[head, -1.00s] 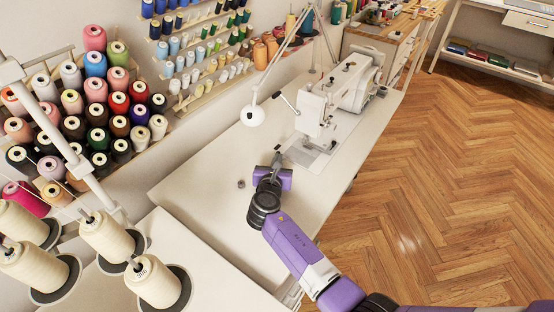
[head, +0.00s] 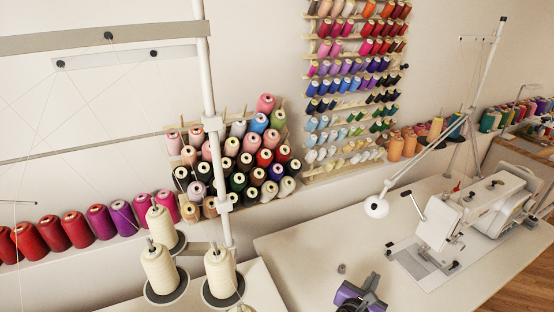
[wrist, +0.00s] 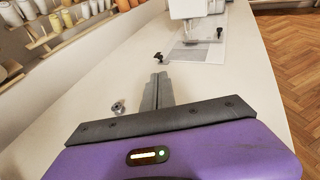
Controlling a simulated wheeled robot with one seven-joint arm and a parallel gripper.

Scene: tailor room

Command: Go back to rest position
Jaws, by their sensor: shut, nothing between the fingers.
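My gripper (head: 368,285) shows at the bottom of the head view, cut off by the frame edge, above the white sewing table (head: 310,250). In the wrist view my gripper (wrist: 160,78) has its two grey fingers together, with nothing between them. A small grey metal part (head: 341,268) lies on the table to the left of my gripper; it also shows in the wrist view (wrist: 118,107). A small dark part (wrist: 160,57) is just beyond the fingertips in the wrist view.
A white sewing machine (head: 475,212) stands on the table to the right. A white lamp (head: 377,207) hangs over the table. Cream thread cones (head: 160,268) on a stand are at the lower left. Thread racks (head: 350,90) line the wall. Table around the gripper is mostly clear.

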